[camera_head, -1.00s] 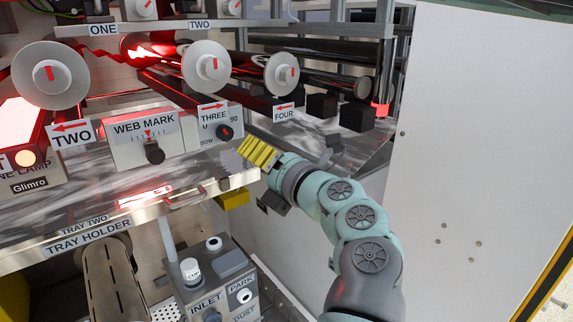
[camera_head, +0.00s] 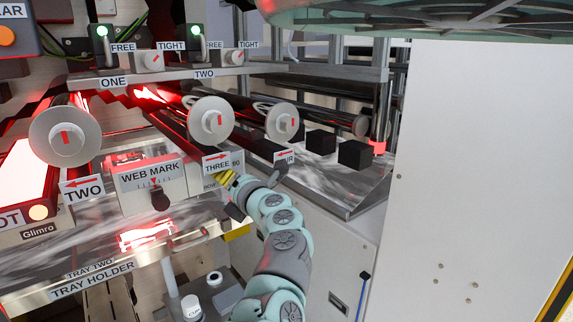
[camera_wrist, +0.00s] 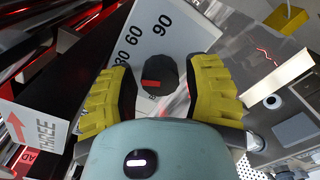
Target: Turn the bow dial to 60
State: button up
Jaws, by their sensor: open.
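The bow dial (camera_wrist: 158,74) is a dark round knob with a red pointer mark, on a white plate (camera_wrist: 180,28) printed with 30, 60 and 90. In the wrist view the red mark points left, toward the lower end of the scale, below the 30. My gripper (camera_wrist: 156,88) has yellow padded fingers spread on either side of the knob, open, with visible gaps. In the head view my gripper (camera_head: 226,180) is in front of the bow plate and hides the dial; only part of the label and the 60 shows.
The web mark box (camera_head: 150,186) with its own knob stands left of my gripper. The THREE sign (camera_head: 216,163) hangs just above it, and rollers run behind. A metal tray ledge (camera_head: 190,232) lies below. A white panel (camera_head: 470,180) fills the right side.

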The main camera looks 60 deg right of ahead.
jog(key=shift+w, duration=0.45)
jog(key=shift+c, duration=0.3)
grip_shut()
